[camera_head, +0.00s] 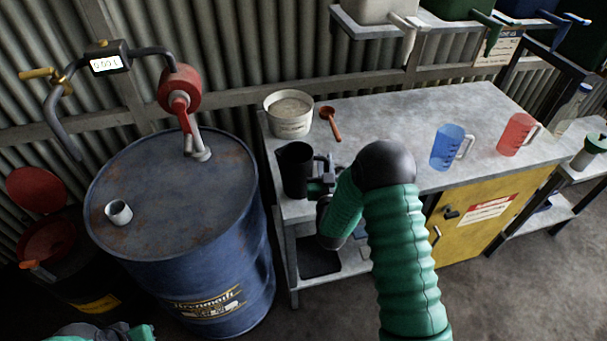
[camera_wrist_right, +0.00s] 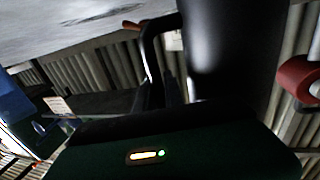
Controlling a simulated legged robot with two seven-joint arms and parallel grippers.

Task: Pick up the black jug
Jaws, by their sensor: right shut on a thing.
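The black jug (camera_head: 296,170) stands upright at the left front end of the grey workbench in the head view, its handle toward the right. My right gripper (camera_head: 322,184) reaches in from the right and is shut on the jug's handle. In the right wrist view the dark jug (camera_wrist_right: 232,50) fills the upper right, with its handle (camera_wrist_right: 150,52) between my fingers. Whether the jug's base touches the bench is hard to tell. At the bottom left of the head view, a green part of my left arm shows; the left gripper's jaws are not visible.
A white tub (camera_head: 289,115) and an orange scoop (camera_head: 330,122) are behind the jug. Blue (camera_head: 447,147) and red (camera_head: 516,134) jugs stand to the right. A blue drum (camera_head: 200,260) with a red pump (camera_head: 179,90) is close on the left. The bench's middle is clear.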

